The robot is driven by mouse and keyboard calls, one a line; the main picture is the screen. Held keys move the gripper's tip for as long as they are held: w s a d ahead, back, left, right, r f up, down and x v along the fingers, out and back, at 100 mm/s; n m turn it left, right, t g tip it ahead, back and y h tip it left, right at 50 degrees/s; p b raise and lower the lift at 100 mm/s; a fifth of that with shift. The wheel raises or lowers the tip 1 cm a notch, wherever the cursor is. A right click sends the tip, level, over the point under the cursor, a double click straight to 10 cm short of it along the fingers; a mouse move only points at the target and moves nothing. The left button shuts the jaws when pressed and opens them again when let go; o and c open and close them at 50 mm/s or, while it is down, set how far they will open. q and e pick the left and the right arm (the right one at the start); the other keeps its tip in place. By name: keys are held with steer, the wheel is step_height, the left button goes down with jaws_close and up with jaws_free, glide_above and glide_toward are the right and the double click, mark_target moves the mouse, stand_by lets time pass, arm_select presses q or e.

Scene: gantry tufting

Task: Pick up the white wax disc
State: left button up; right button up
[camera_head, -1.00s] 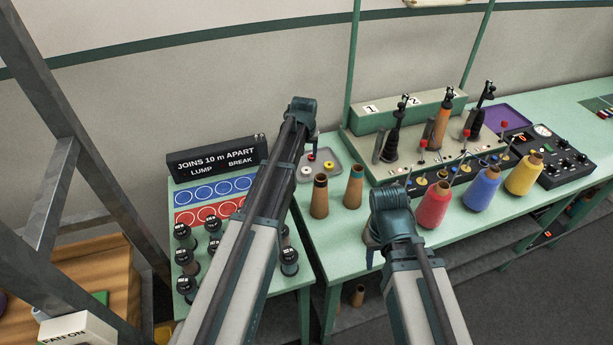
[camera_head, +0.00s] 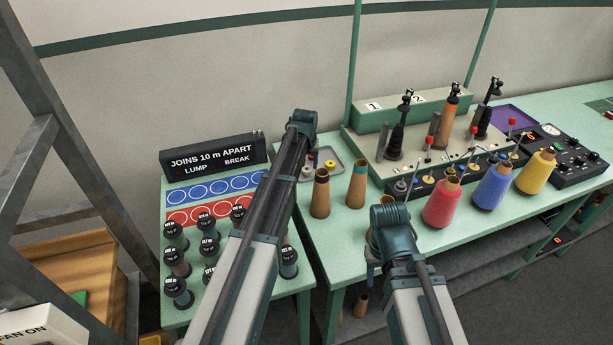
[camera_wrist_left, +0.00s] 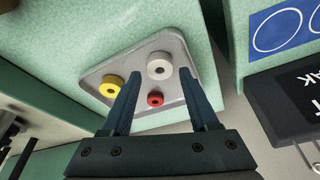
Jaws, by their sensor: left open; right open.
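The white wax disc (camera_wrist_left: 160,66) lies in a grey tray (camera_wrist_left: 88,74), with a yellow disc (camera_wrist_left: 110,87) and a red disc (camera_wrist_left: 155,99) beside it. In the left wrist view my left gripper (camera_wrist_left: 160,76) is open over the tray, its fingertips to either side of the white disc; I cannot tell the height left between them. In the head view my left gripper (camera_head: 306,140) is at the tray, and the white disc (camera_head: 306,172) shows at the arm's edge.
Red (camera_head: 441,204), blue and yellow yarn cones stand further right, before a control panel. A black sign (camera_head: 213,155) and several dark spools (camera_head: 177,290) are on the left table.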

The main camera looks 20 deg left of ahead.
arm_select(q)
steer(key=b+x, duration=0.1)
steer(key=x, duration=0.1)
steer(key=shift+w+f, duration=0.1)
steer(key=shift+f, duration=0.15)
arm_select(e)
step_height(320, 180, down, 2)
steer(key=shift+f, duration=0.1)
arm_select(q)
steer(key=shift+r, duration=0.1)
jaws_close()
step_height(320, 180, up, 9)
steer(key=p, duration=0.9)
arm_select(e)
step_height(320, 180, up, 9)
